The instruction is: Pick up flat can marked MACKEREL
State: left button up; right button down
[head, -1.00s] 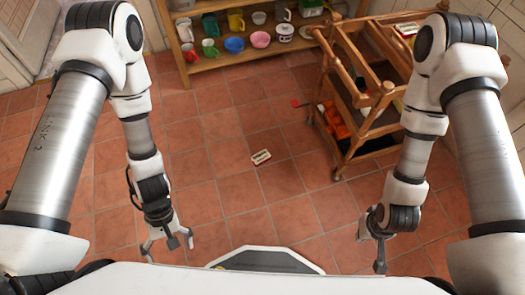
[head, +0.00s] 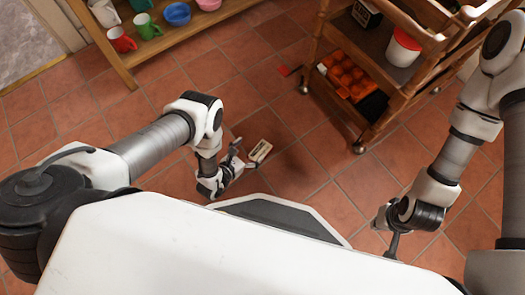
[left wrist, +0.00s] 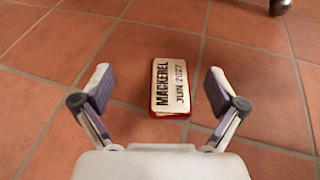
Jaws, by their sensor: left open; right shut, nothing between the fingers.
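The flat can marked MACKEREL (left wrist: 174,87) lies on the tiled floor in the left wrist view, its cream label reading MACKEREL JUN 2027 and its edge red. It also shows in the head view (head: 259,152). My left gripper (left wrist: 158,88) is open, with one finger on each side of the can and visible gaps between fingers and can. In the head view my left gripper (head: 236,165) is low by the floor, beside the can. My right gripper (head: 392,246) is shut and empty, well to the right of the can.
A wooden shelf (head: 128,62) with mugs and bowls is at the upper left. The floor around the can is clear.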

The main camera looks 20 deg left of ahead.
aim_at(257, 155)
pick_arm(q)
jog(key=shift+g, duration=0.3)
jog(key=s+f, duration=0.1)
jog(key=f, duration=0.1)
jog(key=s+f+b, duration=0.1)
jog(key=s+f, duration=0.1)
jog(key=shift+s+d+f, duration=0.1)
jog(key=shift+s+d, duration=0.1)
jog(key=shift+s, duration=0.1)
jog(key=b+x, duration=0.2)
jog(key=x, duration=0.1)
jog(key=b+x, duration=0.3)
jog(key=x, duration=0.1)
jog(key=shift+s+a+f, duration=0.1)
jog(key=shift+a+f, duration=0.1)
jog(key=shift+f, duration=0.2)
jog(key=shift+w+d, duration=0.1)
jog(key=shift+w, duration=0.1)
jog(key=shift+r, duration=0.15)
jog(key=c, duration=1.3)
pick_arm(e)
notch_tip(257, 155, down, 7)
